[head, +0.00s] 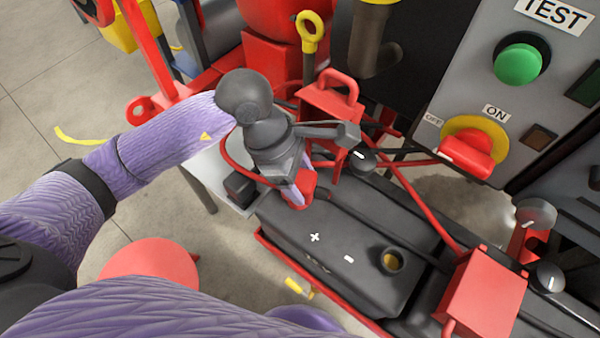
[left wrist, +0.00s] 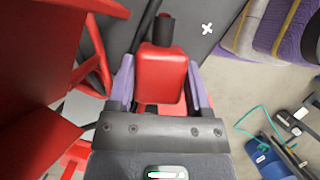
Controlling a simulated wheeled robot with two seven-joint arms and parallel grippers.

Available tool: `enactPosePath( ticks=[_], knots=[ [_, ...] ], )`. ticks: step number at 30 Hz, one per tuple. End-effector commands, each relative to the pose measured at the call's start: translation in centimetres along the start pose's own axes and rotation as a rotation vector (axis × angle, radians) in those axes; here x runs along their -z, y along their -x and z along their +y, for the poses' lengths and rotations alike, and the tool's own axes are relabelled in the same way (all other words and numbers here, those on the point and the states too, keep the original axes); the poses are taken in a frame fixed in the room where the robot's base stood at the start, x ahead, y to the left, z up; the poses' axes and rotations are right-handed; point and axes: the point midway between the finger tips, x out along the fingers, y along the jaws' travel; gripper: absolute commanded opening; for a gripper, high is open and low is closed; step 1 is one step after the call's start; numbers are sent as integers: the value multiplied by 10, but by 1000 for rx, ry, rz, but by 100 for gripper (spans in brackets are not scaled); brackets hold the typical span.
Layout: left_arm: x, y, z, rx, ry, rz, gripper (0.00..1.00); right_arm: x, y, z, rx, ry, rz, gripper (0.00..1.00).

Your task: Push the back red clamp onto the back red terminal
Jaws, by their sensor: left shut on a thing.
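The back red clamp (head: 304,187) is at the far-left end of the black battery (head: 335,240), close to its top near the plus mark. My left gripper (head: 296,184) reaches down over it and is shut on it. In the left wrist view, the red clamp (left wrist: 161,76) sits between the two purple fingers (left wrist: 157,88), with a dark cylindrical piece (left wrist: 163,31) at its far end. The back red terminal cannot be made out; the clamp and gripper cover that area. I cannot tell whether the clamp touches it. My right gripper is out of view.
A red cable (head: 226,150) loops beside my left gripper. A red handled block (head: 331,105) and a dark knob (head: 362,159) stand close behind it. The panel with the red switch (head: 467,153) is at right.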

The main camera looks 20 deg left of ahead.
Motion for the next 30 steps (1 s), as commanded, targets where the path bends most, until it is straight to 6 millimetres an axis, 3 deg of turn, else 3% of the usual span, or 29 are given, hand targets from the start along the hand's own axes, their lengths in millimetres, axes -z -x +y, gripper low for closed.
enactPosePath(
  ticks=[13,14,18,19,26,30],
  knots=[
    [2,-4,0,0,0,0,0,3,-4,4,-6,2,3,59],
    [2,-4,0,0,0,0,66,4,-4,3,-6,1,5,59],
    [2,-4,0,0,0,0,96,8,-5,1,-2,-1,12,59],
    [2,-4,0,0,0,0,100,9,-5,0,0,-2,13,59],
    [2,-5,0,0,0,0,100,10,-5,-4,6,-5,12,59],
    [1,24,1,-6,-1,1,100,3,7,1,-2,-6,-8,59]
  ],
)
